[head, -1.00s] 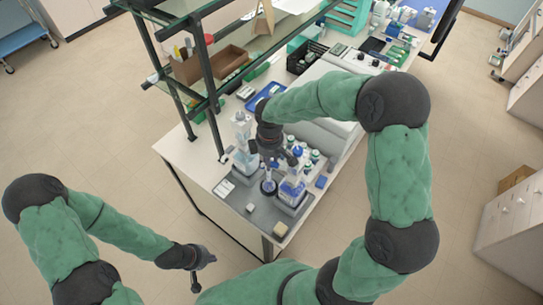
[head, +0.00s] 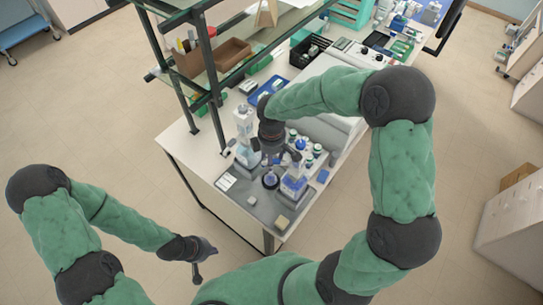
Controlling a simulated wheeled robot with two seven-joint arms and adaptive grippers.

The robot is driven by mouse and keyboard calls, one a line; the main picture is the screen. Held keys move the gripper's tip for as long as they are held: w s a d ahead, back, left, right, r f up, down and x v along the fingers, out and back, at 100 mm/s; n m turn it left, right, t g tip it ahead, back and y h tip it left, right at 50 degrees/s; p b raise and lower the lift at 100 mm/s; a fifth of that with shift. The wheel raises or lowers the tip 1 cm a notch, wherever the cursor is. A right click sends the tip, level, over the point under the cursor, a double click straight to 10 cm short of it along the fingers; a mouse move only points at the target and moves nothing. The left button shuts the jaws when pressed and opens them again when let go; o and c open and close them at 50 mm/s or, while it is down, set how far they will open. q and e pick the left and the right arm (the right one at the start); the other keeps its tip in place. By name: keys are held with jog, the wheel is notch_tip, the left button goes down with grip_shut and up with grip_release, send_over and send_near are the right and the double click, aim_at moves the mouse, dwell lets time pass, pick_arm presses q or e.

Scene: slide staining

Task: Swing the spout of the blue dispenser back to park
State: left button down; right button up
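The blue dispenser (head: 293,187), a clear bottle with blue liquid and a blue top, stands on the grey mat (head: 265,212) at the bench's near end. Its spout is too small to make out. My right gripper (head: 277,155) is above the mat, just left of and behind the dispenser's top. Its fingers blur with the bottles, so I cannot tell touch or opening. A second clear bottle (head: 244,125) stands behind and left of it. My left gripper (head: 205,264) hangs over the floor in front of the bench, fingers apart and empty.
A dark round-based item (head: 270,180) stands beside the dispenser. Several small capped bottles (head: 306,146) stand behind it. A dark-framed shelf (head: 207,75) rises at the bench's left. The floor left of the bench is clear.

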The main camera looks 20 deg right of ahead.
jog(key=shift+r, duration=0.1)
notch_tip(320, 180, up, 12)
dwell(0.5)
jog(key=shift+c, duration=0.3)
